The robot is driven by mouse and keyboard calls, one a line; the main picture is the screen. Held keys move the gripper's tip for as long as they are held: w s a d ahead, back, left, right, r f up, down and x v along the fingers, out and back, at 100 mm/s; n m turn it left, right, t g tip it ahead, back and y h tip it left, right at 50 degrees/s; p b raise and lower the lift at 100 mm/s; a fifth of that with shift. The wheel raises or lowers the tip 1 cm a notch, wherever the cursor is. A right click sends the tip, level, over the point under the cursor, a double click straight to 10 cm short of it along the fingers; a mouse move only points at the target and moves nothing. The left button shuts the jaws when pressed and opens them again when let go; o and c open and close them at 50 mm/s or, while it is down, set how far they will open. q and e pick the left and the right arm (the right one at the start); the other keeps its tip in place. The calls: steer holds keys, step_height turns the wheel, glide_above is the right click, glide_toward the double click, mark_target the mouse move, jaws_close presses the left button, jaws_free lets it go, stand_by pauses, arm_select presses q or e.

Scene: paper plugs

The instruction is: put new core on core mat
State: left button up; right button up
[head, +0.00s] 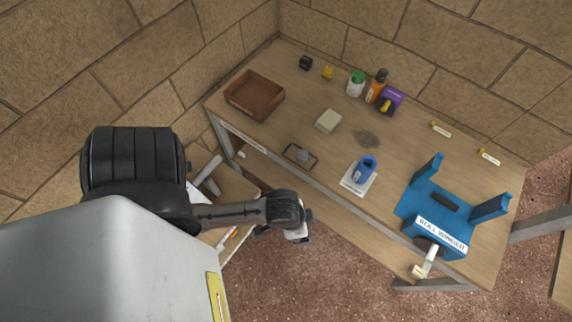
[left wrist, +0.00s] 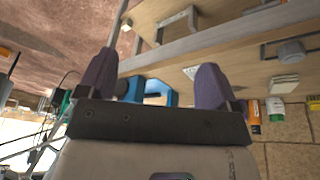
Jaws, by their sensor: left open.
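My left gripper (head: 290,236) hangs in front of the workbench's near edge, off the tabletop. In the left wrist view its two fingers (left wrist: 157,80) are spread apart with nothing between them. I cannot surely tell which thing is the new core or the core mat. A blue rounded item (head: 366,166) stands on a white square pad (head: 358,184) near the front edge. My right gripper is not in view.
The blue roll winder (head: 425,214) fills the bench's right end. A brown tray (head: 254,94) is at the left. A pale block (head: 328,121) and a dark stain (head: 367,138) lie mid-bench. An orange bottle (head: 376,88) and a purple item (head: 391,98) stand behind.

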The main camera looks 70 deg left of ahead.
arm_select(q)
steer(key=shift+y, duration=0.5)
steer(key=s, duration=0.1)
steer(key=s+a+r, duration=0.1)
steer(key=s+a, duration=0.1)
steer(key=s, duration=0.1)
steer(key=shift+r, duration=0.25)
